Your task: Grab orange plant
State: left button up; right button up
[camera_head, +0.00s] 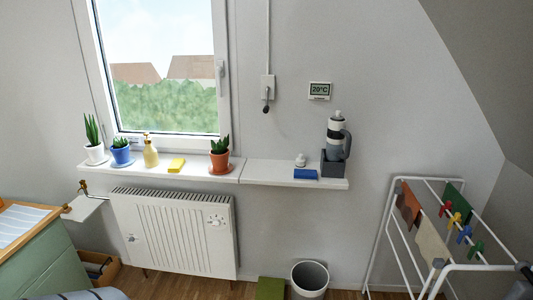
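The orange plant is a green spiky plant in an orange pot (219,160) on a saucer. It stands upright on the white window sill (240,172), below the right side of the window. Neither of my grippers is clearly visible in the head view. Small dark parts at the lower right edge are too cut off to identify.
A white-potted plant (93,153), a blue-potted plant (121,151), a yellow bottle (151,152) and a yellow sponge (176,165) share the sill. A radiator (175,232) is below. A drying rack (440,235) stands right, a bin (310,279) on the floor.

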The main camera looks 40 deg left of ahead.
aim_at(219, 154)
jog(key=u, duration=0.95)
